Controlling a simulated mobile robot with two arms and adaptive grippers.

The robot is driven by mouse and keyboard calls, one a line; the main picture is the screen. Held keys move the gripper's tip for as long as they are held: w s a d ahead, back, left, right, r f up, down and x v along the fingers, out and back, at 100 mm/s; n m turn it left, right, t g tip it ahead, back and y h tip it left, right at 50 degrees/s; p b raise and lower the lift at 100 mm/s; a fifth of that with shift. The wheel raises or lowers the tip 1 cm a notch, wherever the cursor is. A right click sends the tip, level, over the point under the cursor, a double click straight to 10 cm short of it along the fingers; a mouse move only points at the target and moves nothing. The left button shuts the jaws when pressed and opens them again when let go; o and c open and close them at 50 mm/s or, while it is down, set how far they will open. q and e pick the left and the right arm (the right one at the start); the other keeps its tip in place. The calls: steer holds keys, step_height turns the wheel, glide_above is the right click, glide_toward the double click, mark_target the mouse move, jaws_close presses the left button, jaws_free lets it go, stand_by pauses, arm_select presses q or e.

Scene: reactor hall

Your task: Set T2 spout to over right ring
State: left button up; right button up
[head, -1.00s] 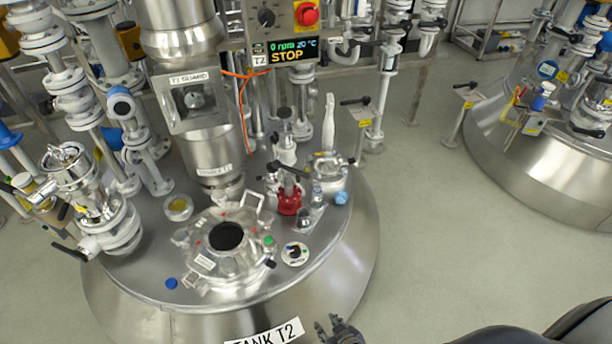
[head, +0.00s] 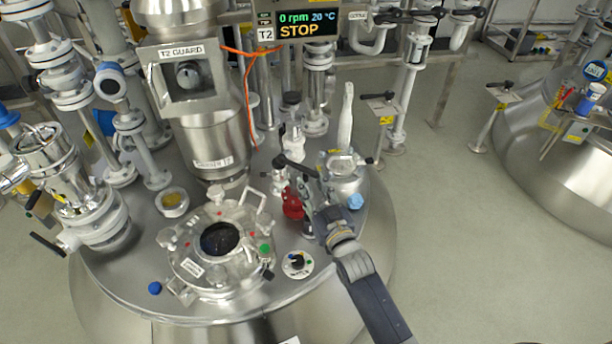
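The tank T2 top (head: 130,235) is a round steel lid with an open, dark manhole (head: 220,238) in a clamped flange. Behind the manhole to the right stands a small fitting with a red body (head: 292,204) and a black lever handle (head: 295,166). My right gripper (head: 306,186) is at this fitting, in front of its right side. Its dark fingers overlap the handle and partly hide the fitting; whether they touch it or are closed is unclear. I cannot make out which part is the spout, nor the right ring. My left gripper is not in view.
A small round dial (head: 298,264) sits right of the manhole. A blue cap (head: 355,202) and a steel pot-like fitting (head: 343,177) stand right of my gripper. The T2 guard (head: 188,75) and display (head: 297,25) reading STOP are behind. Open floor (head: 450,240) lies right.

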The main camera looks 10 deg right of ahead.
mark_target(306, 177)
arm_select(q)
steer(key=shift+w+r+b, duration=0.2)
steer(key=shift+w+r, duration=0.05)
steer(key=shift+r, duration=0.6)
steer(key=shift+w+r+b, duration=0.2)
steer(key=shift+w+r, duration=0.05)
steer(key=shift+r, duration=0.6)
arm_select(e)
steer(key=shift+w+a, duration=0.25)
steer(key=shift+w, duration=1.05)
steer(key=shift+w+a, duration=0.2)
steer(key=shift+w, duration=1.1)
steer(key=shift+c, duration=0.4)
steer(key=shift+f, duration=0.1)
jaws_close()
